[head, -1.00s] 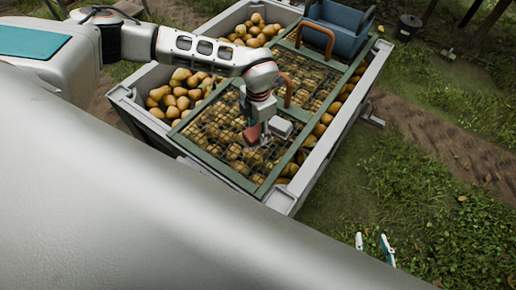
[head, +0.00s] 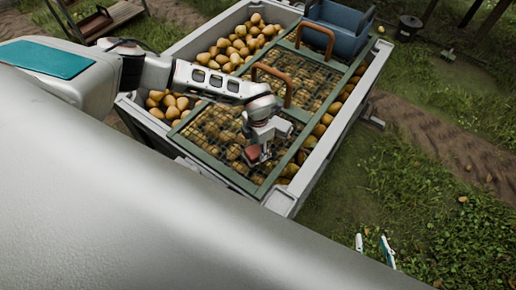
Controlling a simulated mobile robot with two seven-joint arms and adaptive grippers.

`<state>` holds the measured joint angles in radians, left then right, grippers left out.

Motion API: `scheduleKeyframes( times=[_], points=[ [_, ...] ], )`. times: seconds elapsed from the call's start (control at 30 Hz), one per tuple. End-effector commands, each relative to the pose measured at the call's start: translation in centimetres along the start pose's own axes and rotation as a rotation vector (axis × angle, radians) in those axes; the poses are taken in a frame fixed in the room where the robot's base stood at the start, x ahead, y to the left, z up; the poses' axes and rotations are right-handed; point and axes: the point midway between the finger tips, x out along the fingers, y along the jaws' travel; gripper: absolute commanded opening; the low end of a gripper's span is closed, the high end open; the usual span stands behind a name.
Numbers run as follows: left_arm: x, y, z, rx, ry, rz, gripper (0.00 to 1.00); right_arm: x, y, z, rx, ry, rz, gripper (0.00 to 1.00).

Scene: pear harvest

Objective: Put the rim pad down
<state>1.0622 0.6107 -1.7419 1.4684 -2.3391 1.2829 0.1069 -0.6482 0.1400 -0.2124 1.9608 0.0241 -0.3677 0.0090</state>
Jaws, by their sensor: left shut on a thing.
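The rim pad, a small reddish-brown piece (head: 251,153), is in the head view over the near part of the green-framed mesh cover (head: 228,176). My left gripper (head: 256,157) is shut on it, pointing down. I cannot tell whether the pad touches the mesh or hangs just above it. The fingers partly hide the pad. My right gripper (head: 375,248) shows only as two white and teal fingertips low in the picture, apart from each other, over grass, with nothing visible between them.
The mesh cover lies across a large grey bin (head: 333,128) full of pears (head: 238,42). Two orange-brown handles (head: 272,72) arch above the cover. A blue crate (head: 338,28) sits at the bin's far end. A dark bucket (head: 408,27) stands on the grass beyond.

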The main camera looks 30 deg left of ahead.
Motion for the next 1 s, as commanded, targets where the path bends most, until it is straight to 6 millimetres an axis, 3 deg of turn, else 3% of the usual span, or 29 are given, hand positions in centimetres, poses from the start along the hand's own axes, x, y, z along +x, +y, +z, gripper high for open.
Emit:
scheduleKeyframes(
  times=[0.17, 0.2, 0.23, 0.27, 0.67, 0.77, 1.0],
  points=[
    [0.3, 0.0, 0.0, -0.001, 0.000, 0.000, 0.20, 0.1, 0.0, 0.0, 0.000, 0.003, 0.000, 0.40],
    [0.3, 0.0, 0.0, -0.001, 0.000, 0.000, 0.45, 0.1, 0.0, 0.0, 0.000, 0.003, 0.000, 0.40],
    [0.3, 0.0, 0.0, -0.001, 0.000, 0.000, 0.52, 0.1, 0.0, -0.1, 0.000, 0.003, 0.000, 0.40],
    [0.3, 0.0, 0.0, 0.000, 0.000, 0.000, 0.54, 0.0, 0.0, -0.1, 0.000, 0.003, 0.000, 0.40],
    [-0.3, 0.1, 0.0, 0.000, -0.001, 0.000, 0.54, -0.1, 0.0, -0.2, 0.000, 0.002, 0.000, 0.40],
    [-1.4, 0.1, 0.1, -0.001, -0.002, 0.001, 0.54, -0.1, 0.0, -0.2, 0.000, 0.002, 0.000, 0.40],
    [-6.2, 0.1, 0.1, 0.000, -0.005, 0.001, 0.54, -0.1, 0.0, -0.2, 0.000, 0.001, 0.000, 0.40]
  ],
)
